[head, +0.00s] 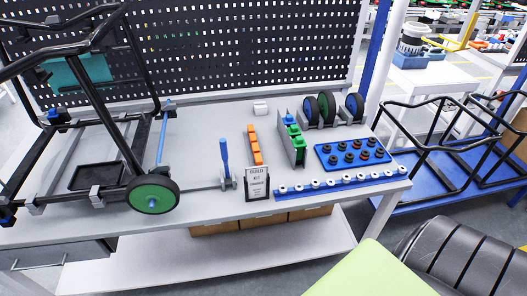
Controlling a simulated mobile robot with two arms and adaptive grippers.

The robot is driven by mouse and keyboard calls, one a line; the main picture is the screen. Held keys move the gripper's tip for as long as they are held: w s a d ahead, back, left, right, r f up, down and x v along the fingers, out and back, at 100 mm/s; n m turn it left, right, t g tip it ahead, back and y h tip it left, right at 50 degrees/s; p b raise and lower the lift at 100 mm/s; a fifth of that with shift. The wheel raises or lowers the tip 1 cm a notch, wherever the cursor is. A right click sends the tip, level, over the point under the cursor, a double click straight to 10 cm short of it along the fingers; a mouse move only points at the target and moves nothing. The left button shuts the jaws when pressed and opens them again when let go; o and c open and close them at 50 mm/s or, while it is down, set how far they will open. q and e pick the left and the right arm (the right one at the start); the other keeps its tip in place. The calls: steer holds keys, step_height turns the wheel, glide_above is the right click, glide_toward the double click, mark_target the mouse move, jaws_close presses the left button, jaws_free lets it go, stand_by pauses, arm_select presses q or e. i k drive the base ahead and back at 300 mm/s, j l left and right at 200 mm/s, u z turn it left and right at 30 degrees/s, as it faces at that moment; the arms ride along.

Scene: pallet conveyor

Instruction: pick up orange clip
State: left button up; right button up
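Several orange clips (255,145) stand in a short row on a grey strip, in the middle of the grey workbench (205,150). They lie behind a small sign and to the left of a grey holder with green and blue pieces (296,140). The single clips are small and hard to tell apart at this distance. Neither of my grippers shows in the head view, so whether they are open or shut is not visible.
A black tubular frame with a green-hubbed wheel (153,195) fills the bench's left side. Wheels (327,107) stand at the back right. A blue tray (350,153) and blue strip (340,184) hold small parts. A perforated board (230,45) rises behind.

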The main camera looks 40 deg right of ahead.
mark_target(258, 160)
steer(key=z, duration=1.15)
